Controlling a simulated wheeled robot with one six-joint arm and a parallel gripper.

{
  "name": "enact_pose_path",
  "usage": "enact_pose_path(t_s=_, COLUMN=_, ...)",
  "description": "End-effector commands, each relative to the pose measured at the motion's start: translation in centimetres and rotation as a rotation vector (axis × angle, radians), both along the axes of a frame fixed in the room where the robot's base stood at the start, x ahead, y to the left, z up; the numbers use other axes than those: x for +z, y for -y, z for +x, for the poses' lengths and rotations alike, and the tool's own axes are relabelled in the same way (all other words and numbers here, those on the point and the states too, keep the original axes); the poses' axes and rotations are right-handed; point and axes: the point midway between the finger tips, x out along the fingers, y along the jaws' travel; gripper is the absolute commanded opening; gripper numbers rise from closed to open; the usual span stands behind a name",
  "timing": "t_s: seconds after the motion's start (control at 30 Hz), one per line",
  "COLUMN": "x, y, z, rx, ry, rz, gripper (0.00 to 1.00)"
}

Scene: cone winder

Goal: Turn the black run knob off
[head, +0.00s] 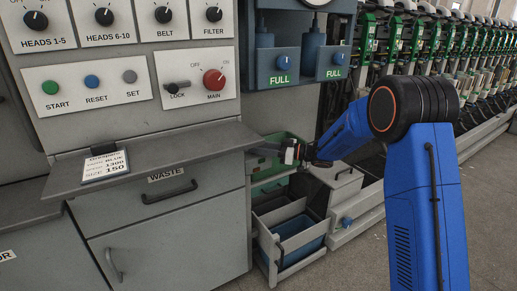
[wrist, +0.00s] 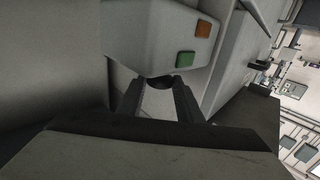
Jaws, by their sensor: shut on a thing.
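The black knob (wrist: 160,83) shows in the wrist view as a small dark round end. It sits at the lower edge of a pale box with an orange button and a green button. My gripper (wrist: 158,90) has one dark finger on each side of the knob and is shut on it. The knob's pointer and any label are hidden, so its setting cannot be read. In the head view my gripper (head: 270,151) reaches left past the corner of the grey desk, and I cannot make out the knob there.
The grey desk and cabinet (head: 190,215) stand close to the left of my gripper. A row of green-headed winding units (head: 420,40) runs along the back. Open floor lies at the right.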

Motion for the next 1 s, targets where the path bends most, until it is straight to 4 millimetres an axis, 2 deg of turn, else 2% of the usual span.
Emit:
enact_pose_path(t_s=0.1, x=0.1, y=0.0, z=0.0, rx=-0.001, ry=0.001, rz=0.001, gripper=0.1)
enact_pose_path(t_s=0.13, x=0.1, y=0.0, z=0.0, rx=-0.001, ry=0.001, rz=0.001, gripper=0.39)
enact_pose_path(t_s=0.17, x=0.1, y=0.0, z=0.0, rx=-0.001, ry=0.001, rz=0.001, gripper=0.47)
enact_pose_path(t_s=0.2, x=0.1, y=0.0, z=0.0, rx=-0.001, ry=0.001, rz=0.001, gripper=0.49)
enact_pose_path(t_s=0.57, x=0.1, y=0.5, z=0.0, rx=-0.002, ry=0.001, rz=0.001, gripper=0.49)
enact_pose_path(t_s=0.77, x=0.1, y=3.1, z=-0.5, rx=-0.004, ry=0.001, rz=0.001, gripper=0.49)
enact_pose_path(t_s=1.0, x=0.1, y=7.9, z=-1.4, rx=-0.004, ry=0.001, rz=0.001, gripper=0.49)
